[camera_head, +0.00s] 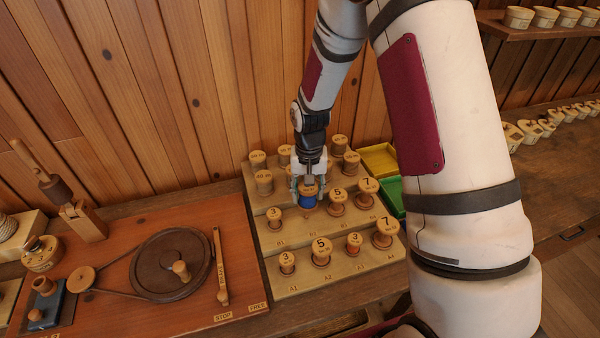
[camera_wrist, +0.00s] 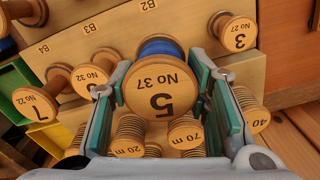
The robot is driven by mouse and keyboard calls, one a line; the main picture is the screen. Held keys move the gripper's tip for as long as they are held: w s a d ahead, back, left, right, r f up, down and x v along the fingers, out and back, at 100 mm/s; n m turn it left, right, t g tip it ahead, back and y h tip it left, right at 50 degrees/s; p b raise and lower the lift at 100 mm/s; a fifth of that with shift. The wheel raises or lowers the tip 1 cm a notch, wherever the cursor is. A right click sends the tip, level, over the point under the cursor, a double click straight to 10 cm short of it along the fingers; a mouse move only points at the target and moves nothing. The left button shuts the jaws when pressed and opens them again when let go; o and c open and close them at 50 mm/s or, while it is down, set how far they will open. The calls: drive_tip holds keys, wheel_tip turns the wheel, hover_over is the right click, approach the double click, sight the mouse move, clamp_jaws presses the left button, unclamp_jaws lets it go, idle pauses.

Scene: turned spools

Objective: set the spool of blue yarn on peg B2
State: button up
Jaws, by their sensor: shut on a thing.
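The spool of blue yarn (camera_head: 308,200) has a pale wooden top marked 5, and "No 37" in the wrist view (camera_wrist: 160,92). My gripper (camera_head: 309,187) is shut on it, with teal finger pads (camera_wrist: 172,92) on either side of its top. The spool is upright, in the middle row of the stepped rack (camera_head: 335,272), behind the B2 label (camera_head: 314,233). It appears a little above the step. Peg B2 is mostly hidden under it, and I cannot tell whether they touch.
Spools marked 3 (camera_head: 274,218) and 5 (camera_head: 337,201) stand close on either side. A spool marked 7 (camera_head: 367,192) is further right. Taller spools stand behind, more in front. Yellow (camera_head: 380,158) and green (camera_head: 391,193) trays lie right. A wheel board (camera_head: 150,305) lies left.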

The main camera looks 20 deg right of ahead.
drive_tip(key=shift+w, duration=0.25)
drive_tip(key=shift+w+f, duration=0.1)
drive_tip(key=shift+f, duration=0.15)
drive_tip(key=shift+f+b, duration=0.9)
drive_tip(key=shift+f, duration=1.5)
drive_tip(key=shift+f, duration=0.15)
drive_tip(key=shift+f, duration=0.15)
drive_tip(key=shift+f, duration=0.65)
drive_tip(key=o, duration=0.9)
drive_tip(key=shift+c, duration=0.2)
